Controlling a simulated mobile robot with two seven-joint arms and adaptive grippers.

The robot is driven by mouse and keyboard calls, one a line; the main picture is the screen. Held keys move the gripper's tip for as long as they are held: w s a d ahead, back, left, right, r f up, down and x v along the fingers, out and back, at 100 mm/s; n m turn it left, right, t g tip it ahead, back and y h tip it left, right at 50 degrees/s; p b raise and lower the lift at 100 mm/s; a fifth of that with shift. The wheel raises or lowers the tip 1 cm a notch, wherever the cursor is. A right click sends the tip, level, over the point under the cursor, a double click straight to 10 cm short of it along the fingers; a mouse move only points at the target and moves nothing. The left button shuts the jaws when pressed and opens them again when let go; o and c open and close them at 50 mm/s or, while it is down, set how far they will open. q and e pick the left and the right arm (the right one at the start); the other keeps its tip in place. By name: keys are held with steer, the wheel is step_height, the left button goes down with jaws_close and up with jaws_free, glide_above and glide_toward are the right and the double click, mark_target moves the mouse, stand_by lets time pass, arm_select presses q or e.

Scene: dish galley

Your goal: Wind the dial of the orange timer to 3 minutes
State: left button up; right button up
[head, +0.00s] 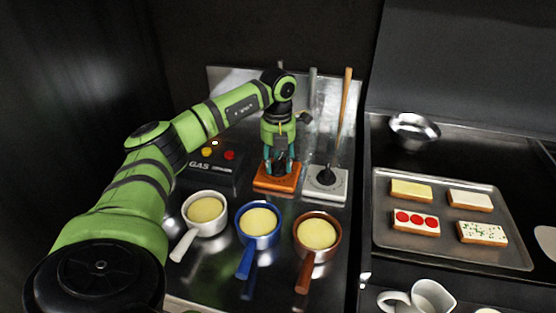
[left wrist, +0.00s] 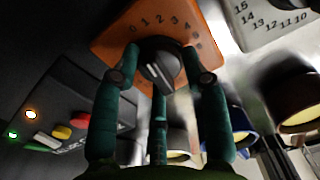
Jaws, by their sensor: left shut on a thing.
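The orange timer (head: 264,184) stands on the steel counter behind the small pans. In the left wrist view its orange face (left wrist: 112,42) carries black numbers from 0 upward. Its black dial (left wrist: 157,62) has a raised grip bar with a pale mark at the end toward the camera. I cannot tell which number the dial is set to. My left gripper (head: 279,164) points down onto the timer. Its teal fingers are shut around the dial, one on each side and a third in front. The fingers hide part of the dial in the head view. My right gripper is out of view.
A white timer (head: 312,184) stands close on the right. A black gas box (head: 205,176) with coloured buttons is on the left. White (head: 192,218), blue (head: 242,237) and brown (head: 303,255) pans stand in front. A tray of toasts (head: 383,232) lies farther right.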

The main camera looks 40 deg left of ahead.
mark_target(278, 161)
arm_select(q)
steer(key=m, duration=0.4)
steer(key=shift+s+f+m, duration=0.1)
steer(key=shift+m, duration=0.2)
steer(key=m, duration=0.4)
steer(key=shift+p, duration=0.35)
steer(key=shift+f, duration=0.1)
steer(key=o, duration=1.2)
steer(key=shift+c, duration=0.2)
step_height(278, 161, up, 12)
